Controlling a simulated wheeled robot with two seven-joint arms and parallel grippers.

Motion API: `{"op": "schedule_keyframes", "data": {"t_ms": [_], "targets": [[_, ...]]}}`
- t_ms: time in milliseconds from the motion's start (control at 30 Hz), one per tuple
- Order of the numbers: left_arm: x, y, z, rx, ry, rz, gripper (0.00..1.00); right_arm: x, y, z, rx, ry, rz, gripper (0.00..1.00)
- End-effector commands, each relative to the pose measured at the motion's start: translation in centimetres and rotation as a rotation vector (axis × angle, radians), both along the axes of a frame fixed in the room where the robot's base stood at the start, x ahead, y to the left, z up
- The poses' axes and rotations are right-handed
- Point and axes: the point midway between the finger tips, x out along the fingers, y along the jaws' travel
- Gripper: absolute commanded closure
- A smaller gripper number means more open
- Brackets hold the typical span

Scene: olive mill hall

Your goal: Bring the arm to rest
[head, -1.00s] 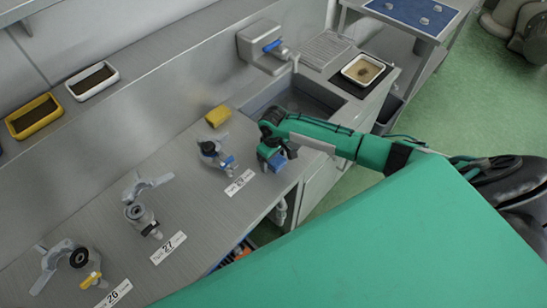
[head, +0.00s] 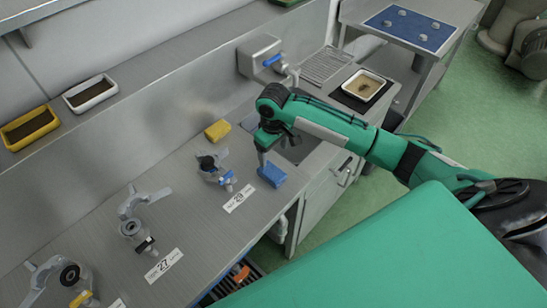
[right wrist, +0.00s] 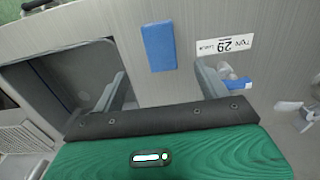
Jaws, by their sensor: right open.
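My right gripper (head: 265,150) is over the counter near the sink, with its arm coming in from the right. In the right wrist view its two fingers (right wrist: 160,82) stand wide apart with nothing between them. A blue block (head: 272,174) lies on the counter close to the gripper, by the front edge. In the right wrist view the blue block (right wrist: 158,47) is beyond the fingertips and apart from them. My left gripper is in neither view.
A valve with a blue handle (head: 217,170) and a yellow block (head: 217,130) are left of the gripper. The sink's tap (head: 278,62) is behind it. A tray (head: 363,83) sits right of the sink. More valves line the counter at left.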

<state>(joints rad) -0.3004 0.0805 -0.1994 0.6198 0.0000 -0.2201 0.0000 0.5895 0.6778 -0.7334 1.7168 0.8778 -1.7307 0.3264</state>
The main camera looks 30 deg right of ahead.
Motion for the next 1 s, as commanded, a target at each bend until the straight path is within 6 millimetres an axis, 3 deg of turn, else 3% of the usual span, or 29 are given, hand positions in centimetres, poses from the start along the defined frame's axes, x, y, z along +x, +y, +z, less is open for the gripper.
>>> {"op": "schedule_keyframes", "data": {"t_ms": [567, 767, 1000], "targets": [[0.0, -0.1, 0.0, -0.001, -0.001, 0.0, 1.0, -0.2, 0.2, -0.1, 0.003, 0.0, 0.004, 0.24], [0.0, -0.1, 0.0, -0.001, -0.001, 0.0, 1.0, -2.6, 3.1, -1.9, 0.04, -0.023, 0.056, 0.24], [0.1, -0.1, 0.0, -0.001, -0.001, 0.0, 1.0, -7.5, 7.7, -4.1, 0.112, -0.089, 0.114, 0.24]]}}
